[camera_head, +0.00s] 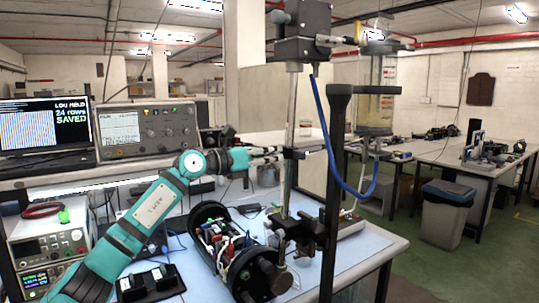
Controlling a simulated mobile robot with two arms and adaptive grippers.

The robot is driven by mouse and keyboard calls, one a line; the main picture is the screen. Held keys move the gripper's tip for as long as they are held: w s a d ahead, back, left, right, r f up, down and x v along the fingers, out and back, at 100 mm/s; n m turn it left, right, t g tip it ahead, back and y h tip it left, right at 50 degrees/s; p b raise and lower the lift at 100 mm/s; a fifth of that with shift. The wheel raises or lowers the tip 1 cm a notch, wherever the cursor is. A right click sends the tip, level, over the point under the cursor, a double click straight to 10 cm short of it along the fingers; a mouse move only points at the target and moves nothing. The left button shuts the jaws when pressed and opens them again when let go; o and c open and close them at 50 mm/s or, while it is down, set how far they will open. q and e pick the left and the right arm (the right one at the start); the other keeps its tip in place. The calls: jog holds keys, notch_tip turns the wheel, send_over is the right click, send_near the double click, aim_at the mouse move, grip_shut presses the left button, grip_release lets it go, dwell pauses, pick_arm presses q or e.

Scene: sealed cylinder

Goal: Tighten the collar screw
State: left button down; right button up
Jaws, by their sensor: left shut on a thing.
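My left arm comes in from the lower left, and its gripper (279,151) reaches the upright metal rod of the stand at mid-height. Its fingers are shut at a small dark collar (297,154) on that rod, on what looks like the collar screw. The screw itself is too small and too covered by the fingertips to make out. A clear cylinder (376,88) with metal ends is held upright to the right of the rod. My right gripper is not in view.
A blue tube (331,150) hangs in a loop right of the rod. A dark post (335,190) stands close by. An open black housing with wires (222,240) lies on the blue mat below. Instruments (140,130) and a laptop (45,125) stand at the left.

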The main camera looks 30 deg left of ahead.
pick_arm(q)
jog(key=n+p, duration=0.8)
jog(key=n, duration=0.7)
jog(key=n+g+y+p, duration=0.1)
jog(key=n+p, duration=0.7)
jog(key=n, duration=0.7)
jog(key=shift+s+a+n+g, duration=0.1)
jog(key=shift+s+n+g, duration=0.1)
jog(key=shift+n+g, duration=0.1)
jog(key=n, duration=0.4)
jog(key=shift+n+h, duration=0.4)
